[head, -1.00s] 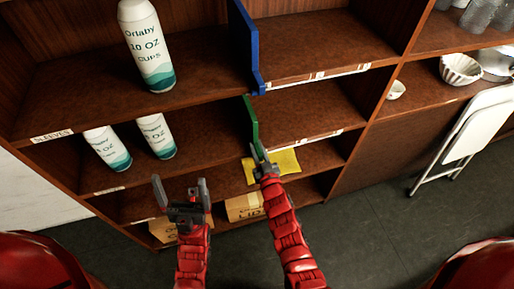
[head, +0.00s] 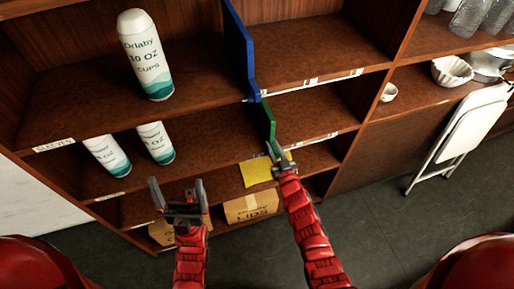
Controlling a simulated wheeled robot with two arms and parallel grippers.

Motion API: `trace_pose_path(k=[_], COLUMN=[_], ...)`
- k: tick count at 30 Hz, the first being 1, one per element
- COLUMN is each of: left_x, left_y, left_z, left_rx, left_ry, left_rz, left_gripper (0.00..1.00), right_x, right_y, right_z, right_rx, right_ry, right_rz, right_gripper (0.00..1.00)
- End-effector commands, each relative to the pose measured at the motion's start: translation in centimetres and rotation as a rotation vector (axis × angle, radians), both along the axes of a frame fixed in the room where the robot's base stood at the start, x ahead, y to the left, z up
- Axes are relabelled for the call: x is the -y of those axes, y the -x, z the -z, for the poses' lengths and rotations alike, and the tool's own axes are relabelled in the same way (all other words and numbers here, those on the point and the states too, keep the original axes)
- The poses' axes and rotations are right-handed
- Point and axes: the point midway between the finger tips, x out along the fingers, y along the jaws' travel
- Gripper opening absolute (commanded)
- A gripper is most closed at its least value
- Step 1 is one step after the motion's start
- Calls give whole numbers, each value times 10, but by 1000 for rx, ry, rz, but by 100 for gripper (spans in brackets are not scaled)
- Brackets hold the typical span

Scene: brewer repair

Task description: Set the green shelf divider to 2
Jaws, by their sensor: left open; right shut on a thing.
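The green shelf divider (head: 267,121) stands on the middle shelf (head: 218,146), below the blue divider. My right gripper (head: 277,152) is shut on the lower front end of the green divider, at the shelf's front edge. The jaws hide that end of it. My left gripper (head: 179,193) is open and empty, in front of the lower shelves and left of the divider. Any number marks on the shelf edge are too small to read.
A blue divider (head: 240,50) stands on the upper shelf beside a cup sleeve (head: 146,55). Two cup sleeves (head: 156,142) stand left on the middle shelf. A yellow sheet (head: 256,171) and a lids box (head: 251,205) are below. A folded white chair (head: 464,132) leans at right.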

Motion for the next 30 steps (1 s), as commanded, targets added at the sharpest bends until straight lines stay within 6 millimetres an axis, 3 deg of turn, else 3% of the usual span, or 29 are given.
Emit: trace_pose_path(k=[3,9,21,22,24,26,30], left_x=[0,0,0,0,0,0,0], left_y=[0,0,0,0,0,0,0], left_z=[-12,-17,-17,-17,-17,-17,-17], left_rx=[0,0,0,0,0,0,0], left_ry=[0,0,0,0,0,0,0], left_rz=[0,0,0,0,0,0,0], left_gripper=[100,100,100,100,100,100,100], right_x=[34,69,75,75,75,75,74], right_y=[-10,-22,-23,-23,-23,-23,-23], right_z=[0,1,0,0,0,0,-1], right_rx=[-7,-4,0,0,0,0,1], right_ry=[8,3,0,0,0,0,-1], right_rz=[2,4,3,3,3,3,3], right_gripper=[0,0,0,28,40,51,52])
